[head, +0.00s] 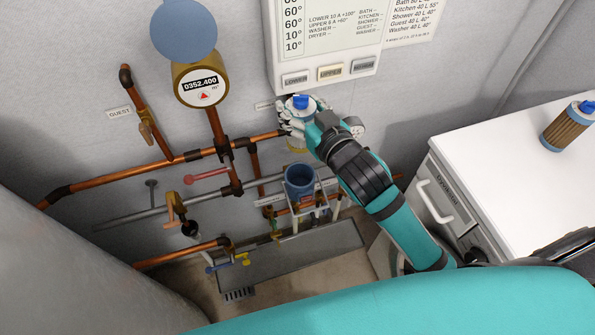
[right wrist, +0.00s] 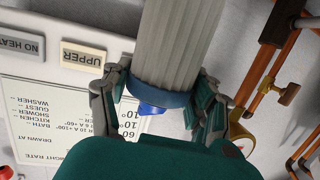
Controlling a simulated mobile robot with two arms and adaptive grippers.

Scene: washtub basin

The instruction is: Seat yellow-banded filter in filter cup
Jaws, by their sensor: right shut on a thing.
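My right gripper (head: 300,117) is shut on a white pleated filter with a blue top cap (head: 301,103). A little yellow shows at its lower end in the head view, below the fingers. In the right wrist view the fingers (right wrist: 157,92) close on both sides of the filter's blue collar, and its white pleated body (right wrist: 172,40) extends away from the gripper. The blue filter cup (head: 299,181) stands open-topped below the held filter, in a pipe bracket; the two look apart. The cup's inside is mostly dark. My left gripper is out of view.
A brown pleated filter (head: 567,128) with a blue cap stands on the white appliance (head: 500,165) at right. Copper pipes (head: 120,180) and a meter (head: 200,85) line the wall left of the cup. A control panel (head: 330,60) hangs just above the gripper.

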